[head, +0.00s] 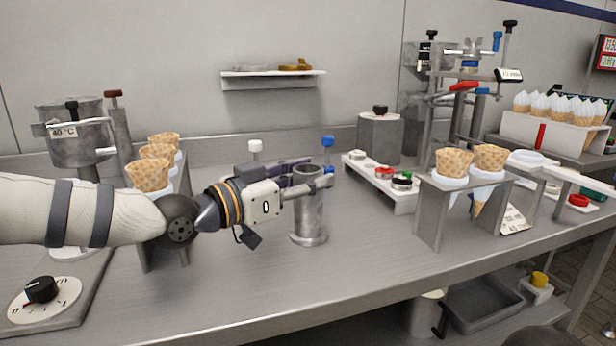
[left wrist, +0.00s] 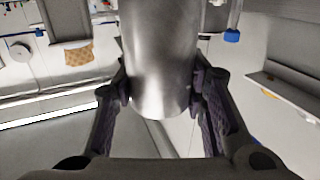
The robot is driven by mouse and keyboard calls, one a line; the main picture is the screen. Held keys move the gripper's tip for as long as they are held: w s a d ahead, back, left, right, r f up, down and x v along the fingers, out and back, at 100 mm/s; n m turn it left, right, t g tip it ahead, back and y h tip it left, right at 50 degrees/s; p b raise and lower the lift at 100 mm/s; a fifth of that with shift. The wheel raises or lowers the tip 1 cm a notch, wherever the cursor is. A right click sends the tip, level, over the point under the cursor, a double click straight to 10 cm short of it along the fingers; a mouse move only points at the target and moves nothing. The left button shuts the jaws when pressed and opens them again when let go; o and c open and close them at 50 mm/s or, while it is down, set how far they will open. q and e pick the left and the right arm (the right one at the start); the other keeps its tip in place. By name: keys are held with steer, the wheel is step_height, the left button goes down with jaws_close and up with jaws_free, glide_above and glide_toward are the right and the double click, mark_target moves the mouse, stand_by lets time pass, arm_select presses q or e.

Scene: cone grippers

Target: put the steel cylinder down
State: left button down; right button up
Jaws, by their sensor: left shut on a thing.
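The steel cylinder (head: 308,212) is upright over the middle of the counter, with a wider ring at its foot. My left gripper (head: 312,184) reaches it from the left and is shut on its upper part. In the left wrist view the shiny cylinder (left wrist: 160,65) sits between the two dark finger pads of my left gripper (left wrist: 160,90). The foot looks at or very close to the counter top (head: 235,285); I cannot tell whether it touches. My right gripper is not in view.
A stand with waffle cones (head: 149,174) is behind my left arm. A cone holder (head: 445,215) and a white rack of small round parts (head: 400,200) stand to the right. A grey canister (head: 379,138) is behind. The counter in front of the cylinder is clear.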

arm_select(q)
steer(key=c, duration=1)
jaws_free()
steer(key=shift+s+a+r, duration=0.1)
steer(key=shift+r, duration=0.15)
steer(key=v, duration=1.1)
steer(key=shift+s+a+f+p, duration=0.1)
steer(key=shift+s+a+p, duration=0.1)
steer(key=shift+a+p, duration=0.1)
